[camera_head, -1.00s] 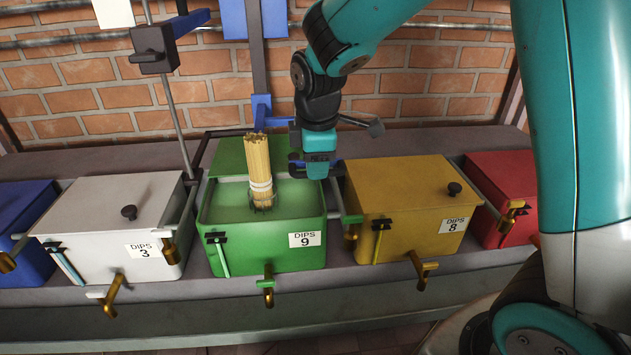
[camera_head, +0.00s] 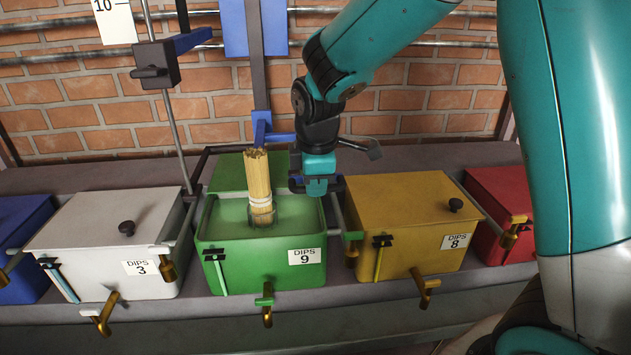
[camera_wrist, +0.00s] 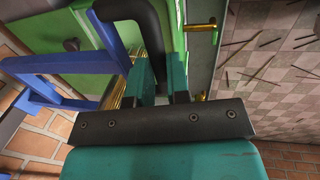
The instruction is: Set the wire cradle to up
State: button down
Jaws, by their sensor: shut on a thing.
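The bundle of pale sticks (camera_head: 257,178) stands upright in the open green vat (camera_head: 222,238) marked DIPS 9. The wire cradle (camera_head: 262,216) shows only as a small wire form around the bundle's lower end, low in the vat. My gripper (camera_head: 313,188) is above the vat's right rear rim, right of the bundle. In the wrist view, my gripper (camera_wrist: 160,82) has its teal fingers closed on a dark bent bar (camera_wrist: 152,32). Whether this bar joins the cradle is hidden. A blue frame (camera_wrist: 105,45) passes close beside the fingers.
A white vat (camera_head: 95,245) stands left and a yellow vat (camera_head: 395,215) right, both lidded. A blue vat (camera_head: 20,225) and a red vat (camera_head: 500,200) lie further out. A dark upright post (camera_head: 257,60) with a blue bracket (camera_head: 262,127) rises behind the green vat.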

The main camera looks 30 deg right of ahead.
notch_tip(320, 180, up, 15)
jog(key=p, duration=1.6)
jog(key=shift+f, duration=0.2)
jog(key=c, duration=1.1)
grip_release()
jog(key=s+a+r+p, duration=0.1)
jog(key=s+r+p, duration=0.2)
jog(key=r+p, duration=0.5)
notch_tip(320, 180, up, 9)
jog(key=shift+a, duration=0.15)
jog(key=shift+s, duration=0.1)
